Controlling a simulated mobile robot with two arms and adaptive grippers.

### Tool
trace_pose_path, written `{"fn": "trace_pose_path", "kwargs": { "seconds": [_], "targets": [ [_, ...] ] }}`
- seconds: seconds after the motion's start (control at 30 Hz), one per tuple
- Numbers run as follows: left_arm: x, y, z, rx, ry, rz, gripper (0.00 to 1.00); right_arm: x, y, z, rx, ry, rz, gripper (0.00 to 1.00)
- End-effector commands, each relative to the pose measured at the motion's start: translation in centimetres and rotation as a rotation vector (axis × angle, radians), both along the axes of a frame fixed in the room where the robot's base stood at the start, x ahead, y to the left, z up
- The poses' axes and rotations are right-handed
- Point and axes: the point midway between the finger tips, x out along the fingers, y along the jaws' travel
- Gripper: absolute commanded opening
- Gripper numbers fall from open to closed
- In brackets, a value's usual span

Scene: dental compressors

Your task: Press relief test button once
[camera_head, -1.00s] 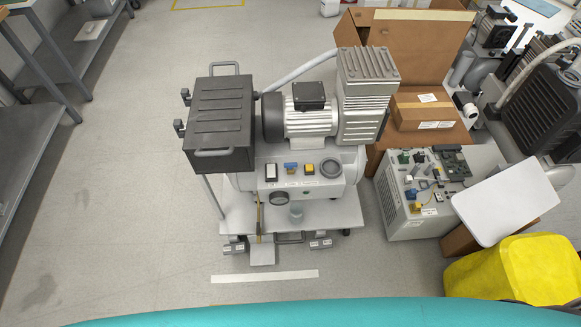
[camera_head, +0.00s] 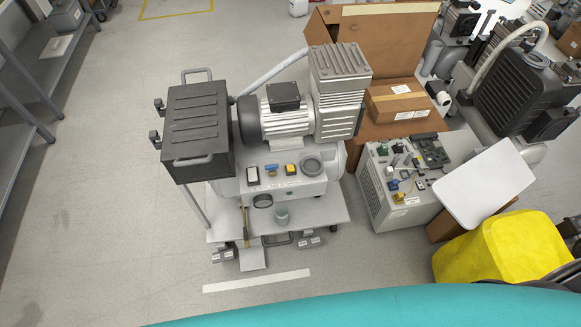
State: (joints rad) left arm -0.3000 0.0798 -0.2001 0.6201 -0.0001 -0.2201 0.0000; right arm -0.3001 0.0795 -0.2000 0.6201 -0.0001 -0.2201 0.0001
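The dental compressor (camera_head: 285,118) stands on a grey wheeled base (camera_head: 325,210) in the middle of the head view. A light panel (camera_head: 300,186) on its front carries a black-and-white switch (camera_head: 253,175), a blue part (camera_head: 271,169), a yellow button (camera_head: 291,170) and a round grey dial or ring (camera_head: 312,167). I cannot read any labels, so I cannot tell which one is the relief test button. A dark ribbed box (camera_head: 197,125) with handles is at the compressor's left. Neither of my grippers is in view.
At right stand an open cardboard box (camera_head: 395,40), an opened control unit (camera_head: 385,205), a white board (camera_head: 484,185) and a yellow bin (camera_head: 500,250). Shelving (camera_head: 15,150) is at far left. The floor (camera_head: 110,200) left of the compressor is clear. A teal edge crosses the bottom.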

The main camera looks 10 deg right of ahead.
Motion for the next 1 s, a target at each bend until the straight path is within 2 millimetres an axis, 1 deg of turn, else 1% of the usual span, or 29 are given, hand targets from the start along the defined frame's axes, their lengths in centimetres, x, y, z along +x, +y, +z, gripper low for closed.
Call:
{"fn": "trace_pose_path", "kwargs": {
  "seconds": [0.03, 0.1, 1.0],
  "targets": [
    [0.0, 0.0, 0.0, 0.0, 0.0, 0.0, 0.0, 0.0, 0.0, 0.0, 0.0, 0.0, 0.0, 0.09],
    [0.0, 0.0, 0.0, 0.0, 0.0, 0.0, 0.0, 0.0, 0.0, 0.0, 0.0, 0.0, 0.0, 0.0],
    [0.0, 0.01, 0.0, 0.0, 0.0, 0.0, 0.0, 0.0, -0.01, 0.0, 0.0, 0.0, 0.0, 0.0]
  ]
}}
